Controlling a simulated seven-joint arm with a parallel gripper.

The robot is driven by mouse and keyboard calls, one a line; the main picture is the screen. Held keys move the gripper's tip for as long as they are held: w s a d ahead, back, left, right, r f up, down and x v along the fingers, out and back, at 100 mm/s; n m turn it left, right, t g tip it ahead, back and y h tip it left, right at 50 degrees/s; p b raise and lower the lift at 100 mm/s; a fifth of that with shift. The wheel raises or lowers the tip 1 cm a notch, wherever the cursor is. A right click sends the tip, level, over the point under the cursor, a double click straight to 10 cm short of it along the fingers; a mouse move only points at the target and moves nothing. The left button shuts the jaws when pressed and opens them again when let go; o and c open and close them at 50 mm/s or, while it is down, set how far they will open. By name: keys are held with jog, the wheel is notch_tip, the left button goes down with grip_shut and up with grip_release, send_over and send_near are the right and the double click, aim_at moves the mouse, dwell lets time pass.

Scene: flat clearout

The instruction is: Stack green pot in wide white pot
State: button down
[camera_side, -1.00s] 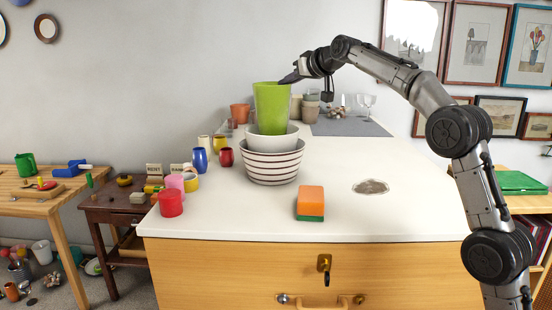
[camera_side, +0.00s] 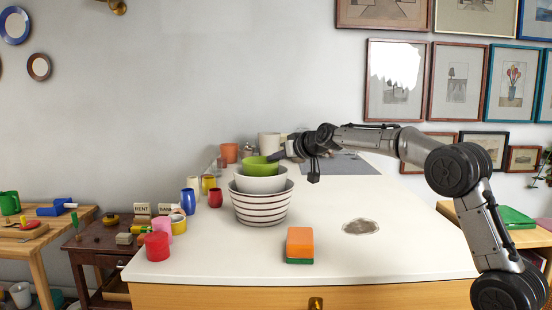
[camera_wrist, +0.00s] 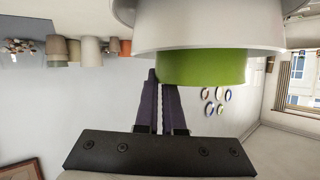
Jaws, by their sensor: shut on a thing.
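The green pot (camera_side: 257,166) sits low inside the plain wide white pot (camera_side: 261,184), with only its upper part showing above the white rim. The white pot is nested in a white bowl with dark stripes (camera_side: 262,208) on the counter. My gripper (camera_side: 277,157) is at the right side of the green pot's rim and shut on it. In the wrist view, which looks upside down, the gripper fingers (camera_wrist: 160,76) meet the green pot (camera_wrist: 200,67) beside the white pot (camera_wrist: 210,28). The green pot's base is hidden.
An orange and green sponge (camera_side: 300,244) and a grey patch (camera_side: 361,227) lie on the counter (camera_side: 200,255). Red, pink and blue cups (camera_side: 188,201) stand to the left. Several pots (camera_side: 229,153) stand behind. The counter's front right is clear.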

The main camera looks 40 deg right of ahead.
jog(key=shift+r, duration=0.15)
jog(key=c, duration=1.4)
grip_release()
jog(key=shift+f, duration=0.35)
jog(key=o, duration=0.4)
